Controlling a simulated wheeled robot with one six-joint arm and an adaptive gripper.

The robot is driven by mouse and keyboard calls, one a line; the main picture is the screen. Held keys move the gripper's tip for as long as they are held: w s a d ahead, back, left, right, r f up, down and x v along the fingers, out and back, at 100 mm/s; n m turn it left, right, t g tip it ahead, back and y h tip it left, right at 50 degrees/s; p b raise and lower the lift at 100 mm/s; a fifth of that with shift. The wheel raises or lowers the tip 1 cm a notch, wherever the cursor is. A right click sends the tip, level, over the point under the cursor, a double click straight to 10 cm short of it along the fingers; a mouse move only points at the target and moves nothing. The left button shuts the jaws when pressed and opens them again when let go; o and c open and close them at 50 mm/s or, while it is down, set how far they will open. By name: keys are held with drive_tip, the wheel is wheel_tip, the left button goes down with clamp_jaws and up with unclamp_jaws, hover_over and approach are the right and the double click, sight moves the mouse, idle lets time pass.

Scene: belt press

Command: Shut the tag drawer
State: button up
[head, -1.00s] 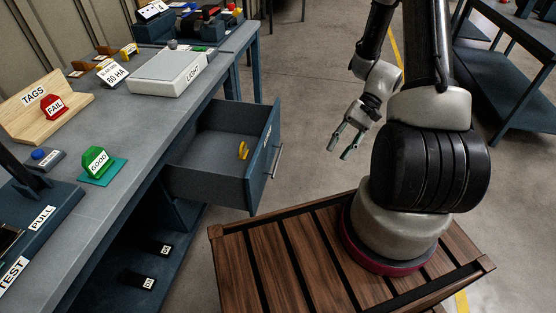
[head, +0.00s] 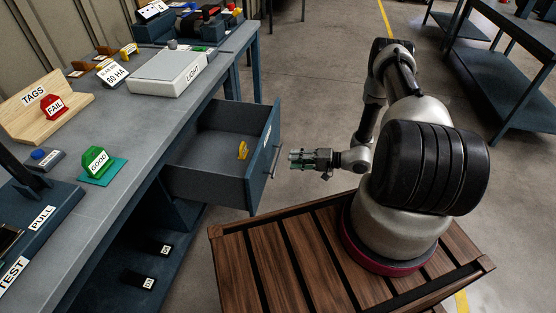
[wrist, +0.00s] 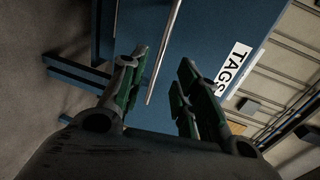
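The tag drawer (head: 213,178) is pulled out from the bench, with a yellow tag (head: 242,150) lying inside it. Its blue front has a metal bar handle (head: 276,159). My gripper (head: 293,159) is just to the right of the handle, pointing at the drawer front, and looks a little apart from it. In the wrist view my gripper (wrist: 158,85) has its two green-padded fingers spread, with nothing held. The handle (wrist: 163,55) shows ahead between the fingers, and the drawer front (wrist: 210,35) with its TAGS label (wrist: 233,68) is behind it.
The bench top (head: 140,135) carries a light box (head: 167,72), a green GOOD tag (head: 95,162), a red FAIL tag (head: 53,107) and a wooden tags board (head: 25,115). A blue shelf cart (head: 500,80) stands at the right. The floor beyond the drawer is clear.

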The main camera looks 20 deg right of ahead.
sight(278, 158)
drive_tip(key=x, duration=0.7)
drive_tip(key=shift+w+a+f, duration=0.1)
drive_tip(key=shift+a, duration=0.2)
clamp_jaws()
